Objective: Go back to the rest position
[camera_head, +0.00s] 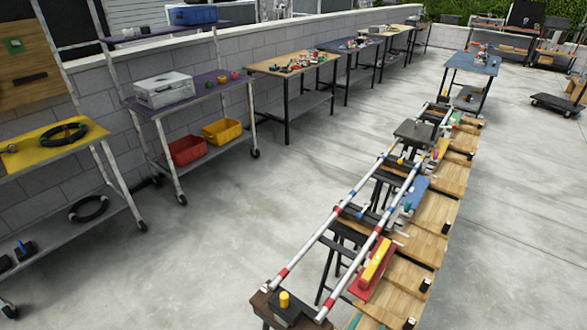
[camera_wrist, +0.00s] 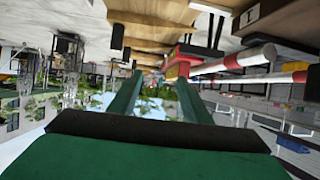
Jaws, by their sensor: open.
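My gripper (camera_wrist: 160,92) shows in the wrist view with two green fingers standing apart. It is open, and no object sits between the fingers. Through the gap I see green foliage and bright background. The wrist view is upside down, with wooden boards along its top edge. A red and white striped rail (camera_wrist: 240,62) runs to the right of the fingers, apart from them. My gripper and arm do not show in the head view.
A long rail track (camera_head: 345,215) on black stands, with wooden boards (camera_head: 437,215) beside it, runs away at right. A red and yellow block (camera_head: 373,268) lies near its front end. Carts and tables, including a wooden table (camera_head: 275,68), line the wall. The concrete floor (camera_head: 215,250) between is clear.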

